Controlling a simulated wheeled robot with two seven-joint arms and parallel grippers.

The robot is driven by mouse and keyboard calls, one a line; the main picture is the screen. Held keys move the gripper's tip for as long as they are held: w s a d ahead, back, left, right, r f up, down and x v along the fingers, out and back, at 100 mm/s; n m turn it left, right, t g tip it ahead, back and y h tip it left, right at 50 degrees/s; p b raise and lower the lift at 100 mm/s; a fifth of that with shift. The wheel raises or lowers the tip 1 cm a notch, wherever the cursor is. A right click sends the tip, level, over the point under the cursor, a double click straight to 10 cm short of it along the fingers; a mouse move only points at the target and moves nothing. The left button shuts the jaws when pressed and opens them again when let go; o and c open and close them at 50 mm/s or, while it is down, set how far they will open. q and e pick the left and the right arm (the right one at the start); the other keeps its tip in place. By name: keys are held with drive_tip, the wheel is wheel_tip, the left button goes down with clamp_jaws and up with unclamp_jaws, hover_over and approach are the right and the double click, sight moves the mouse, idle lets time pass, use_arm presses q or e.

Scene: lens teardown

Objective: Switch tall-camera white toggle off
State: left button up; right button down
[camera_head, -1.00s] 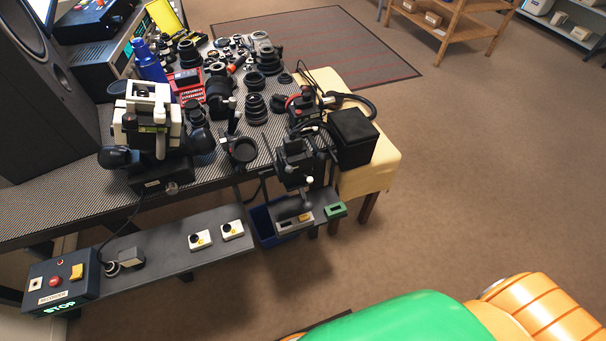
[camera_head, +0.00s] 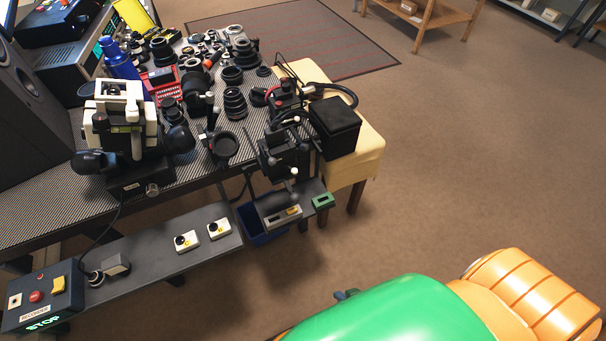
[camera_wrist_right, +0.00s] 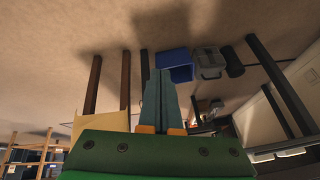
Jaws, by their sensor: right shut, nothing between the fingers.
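Two small white switch boxes (camera_head: 186,242) and (camera_head: 219,229) with black knobs and yellow labels sit on a dark low shelf in the head view. I cannot tell whether either is the tall-camera white toggle, or its setting. A tall black camera-like rig (camera_head: 279,158) stands at the table's right end. My right gripper (camera_head: 346,295) just shows past my green arm cover, over the floor, well apart from the switches. In the right wrist view its fingers (camera_wrist_right: 160,76) are shut and empty. My left gripper is not in view.
A blue bin (camera_head: 252,228) is below the table edge; it also shows in the right wrist view (camera_wrist_right: 174,62). A dark control box (camera_head: 62,293) with a STOP display is at the shelf's left end. A cream stool (camera_head: 359,166) stands at right. Open floor lies right of it.

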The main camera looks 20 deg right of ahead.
sight(292, 169)
drive_tip(key=w+r+m+t+b, duration=0.2)
drive_tip(key=w+r+m+t, duration=0.4)
drive_tip(key=w+r, duration=0.4)
use_arm(q)
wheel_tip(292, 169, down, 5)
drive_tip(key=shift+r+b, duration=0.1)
drive_tip(key=shift+b, duration=0.75)
use_arm(e)
drive_tip(key=w+d+r+m+t+h, duration=0.1)
drive_tip(key=w+r+m+t, duration=0.2)
drive_tip(key=r, duration=0.5)
drive_tip(key=w+d+r+m+t, duration=0.2)
drive_tip(key=w+r+m+t, duration=0.1)
drive_tip(key=r, duration=0.6)
drive_tip(key=shift+w+d+m+t+h, duration=0.25)
drive_tip(key=shift+m+t+h, duration=0.25)
drive_tip(key=shift+m, duration=0.7)
drive_tip(key=w, duration=1)
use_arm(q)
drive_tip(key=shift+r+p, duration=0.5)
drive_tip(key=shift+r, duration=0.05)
use_arm(e)
drive_tip(key=a, duration=0.1)
drive_tip(key=s+a, duration=0.1)
drive_tip(key=a, duration=0.1)
drive_tip(key=shift+s+a, duration=0.1)
drive_tip(key=shift+a, duration=0.1)
